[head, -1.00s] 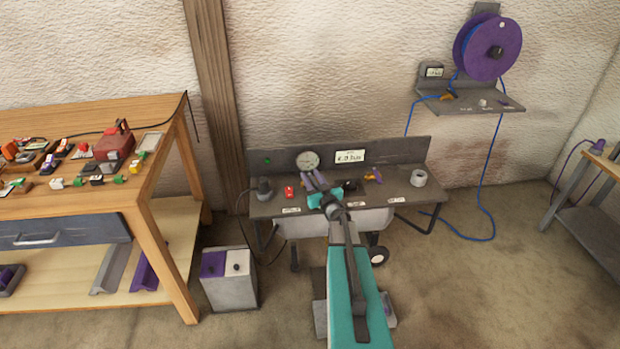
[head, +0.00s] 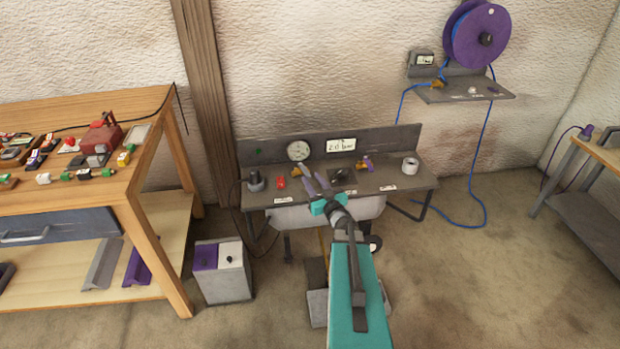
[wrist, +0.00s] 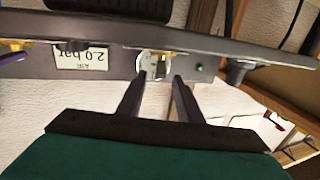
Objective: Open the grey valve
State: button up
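My gripper (head: 314,182) reaches over the front of the grey bench panel (head: 300,200). Its two purple fingers are apart with nothing between them; they also show in the wrist view (wrist: 163,82). A dark grey round knob (head: 255,182) stands at the panel's left end, left of my gripper. A small grey knob (head: 473,90) sits on the wall shelf at upper right. I cannot tell which of these, if either, is the grey valve. A yellow valve with a purple handle (head: 366,163) is right of my gripper.
A round gauge (head: 298,151) and a "2.0 bar" sign (head: 341,145) are on the panel's back plate. A red part (head: 281,183) and a white roll (head: 410,167) sit on the panel. A cluttered wooden table (head: 90,190) stands left. A blue hose (head: 484,150) hangs at right.

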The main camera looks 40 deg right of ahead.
jog(key=shift+v, duration=2)
jog(key=shift+c, duration=0.5)
